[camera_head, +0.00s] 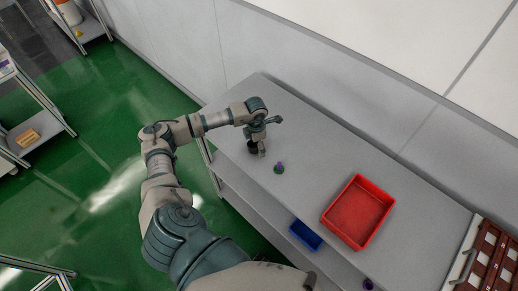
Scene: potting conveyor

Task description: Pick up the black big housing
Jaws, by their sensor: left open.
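A small dark object, seemingly the black big housing (252,147), stands on the grey table near its left edge. My left arm reaches in from the left, and my left gripper (261,150) is open, pointing down right at the dark object. The gripper partly hides it, and I cannot tell whether the fingers touch it. My right gripper is not in view.
A red tray (358,211) lies on the table (305,140) further right. A wall runs behind the table.

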